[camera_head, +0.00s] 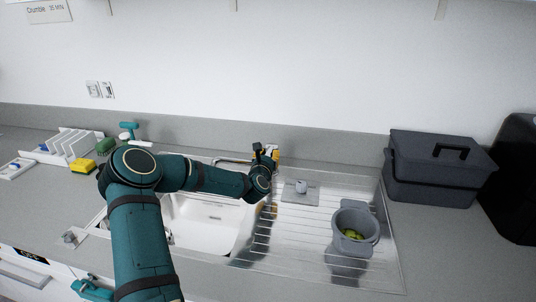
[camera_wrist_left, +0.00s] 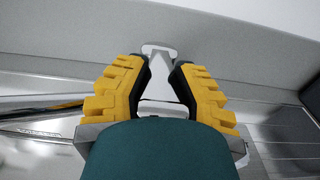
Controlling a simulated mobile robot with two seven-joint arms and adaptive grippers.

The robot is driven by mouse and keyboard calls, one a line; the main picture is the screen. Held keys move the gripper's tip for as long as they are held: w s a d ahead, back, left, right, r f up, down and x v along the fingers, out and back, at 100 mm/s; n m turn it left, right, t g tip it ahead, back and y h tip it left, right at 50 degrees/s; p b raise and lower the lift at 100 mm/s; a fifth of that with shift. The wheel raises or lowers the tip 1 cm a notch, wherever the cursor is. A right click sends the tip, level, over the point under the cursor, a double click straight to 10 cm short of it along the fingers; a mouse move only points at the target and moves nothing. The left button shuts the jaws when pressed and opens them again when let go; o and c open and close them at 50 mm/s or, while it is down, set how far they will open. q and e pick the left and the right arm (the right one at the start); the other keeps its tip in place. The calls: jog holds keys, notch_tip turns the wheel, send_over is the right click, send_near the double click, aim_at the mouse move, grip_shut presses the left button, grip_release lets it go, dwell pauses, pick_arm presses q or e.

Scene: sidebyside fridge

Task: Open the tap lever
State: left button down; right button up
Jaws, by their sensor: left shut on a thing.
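My left arm reaches across the sink (camera_head: 203,222), and my left gripper (camera_head: 271,155) is at the tap behind the basin. The tap's metal spout (camera_head: 232,161) shows just left of the gripper in the head view; the arm and hand hide most of the tap body. In the left wrist view, the yellow-padded fingers of my left gripper (camera_wrist_left: 160,68) are on either side of the pale grey tap lever (camera_wrist_left: 159,49), shut on it. The lever's wide end sticks out beyond the fingertips. My right gripper is not in view.
A ribbed drainboard (camera_head: 290,236) right of the basin holds a grey pot (camera_head: 357,225) with green contents. A dark grey lidded box (camera_head: 436,170) stands at the back right. A yellow sponge (camera_head: 83,167) and a white rack (camera_head: 74,143) are at the left. The wall is close behind the tap.

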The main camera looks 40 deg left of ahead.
aim_at(269, 151)
pick_arm(q)
jog(key=shift+w+a+r+g+h+p, duration=0.2)
jog(key=shift+r+g+h+p, duration=0.45)
jog(key=shift+p, duration=1.2)
jog(key=shift+w+a+r+g+h+p, duration=0.1)
jog(key=shift+w+r+g+h+p, duration=0.15)
jog(key=shift+r+g+p, duration=1.15)
jog(key=shift+f+p, duration=0.55)
jog(key=shift+p, duration=0.3)
jog(key=c, duration=0.7)
grip_release()
jog(key=shift+f, duration=0.1)
jog(key=shift+v, duration=6.05)
